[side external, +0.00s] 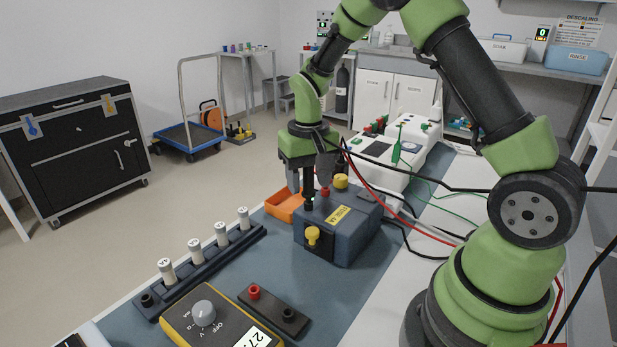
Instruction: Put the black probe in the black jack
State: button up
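My gripper (308,172) points straight down over the dark blue box (345,238) with a yellow label. Its fingers are around a slim black probe (308,184), which stands upright and appears gripped. The probe's lower end meets a dark round post, apparently a black jack (307,204), on the box's top near its left corner. I cannot tell whether the tip is inside or just above it. A red jack (325,192) is beside it. A separate small black block has a red socket (254,292) and a black socket (288,314).
A yellow multimeter (222,318) lies in front. A black rack with several white cylinders (194,251) is at left; an orange tray (284,205) is behind the box. Red, black and green cables run right of the box, near a white unit (385,160).

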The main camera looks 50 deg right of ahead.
notch_tip(320, 180, up, 10)
jog(key=shift+f, duration=0.15)
jog(key=shift+s+a+r, duration=0.15)
jog(key=shift+r, duration=0.25)
jog(key=s+a+r+n+t+y, duration=0.1)
jog(key=s+a+r+t, duration=0.2)
jog(key=s, duration=0.5)
jog(key=s+a+r+n+t+y, duration=0.1)
jog(key=s+a+r+t, duration=0.3)
jog(key=s, duration=0.5)
jog(key=shift+s+a+r, duration=0.3)
jog(key=shift+a, duration=0.7)
